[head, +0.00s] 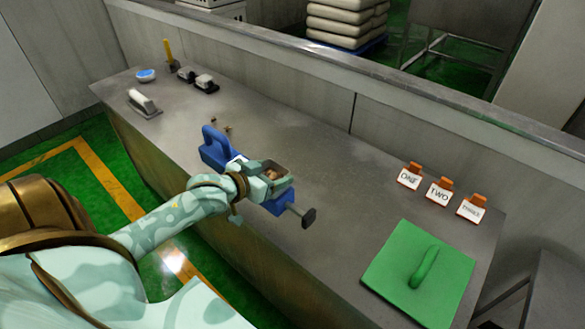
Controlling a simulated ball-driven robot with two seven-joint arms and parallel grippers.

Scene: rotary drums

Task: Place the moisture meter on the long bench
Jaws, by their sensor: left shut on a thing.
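The long bench (340,143) has a grey metal top that runs from the upper left to the lower right. My left gripper (266,181) is over the middle of its top, near the front edge. It is shut on a blue device (213,152), which I take to be the moisture meter. The device has a blue loop handle at its left end, an open grey cup with brown contents, and a dark knob at its right end. My gripper hides its middle. I cannot tell whether it touches the bench. My right gripper is not in view.
A green board with a handle (400,285) and three number signs (440,193) are at the right. A blue bowl (146,76), a white-handled tool (143,104) and small dark devices (205,84) are at the far left. A low wall (385,120) runs behind. The bench between is mostly clear.

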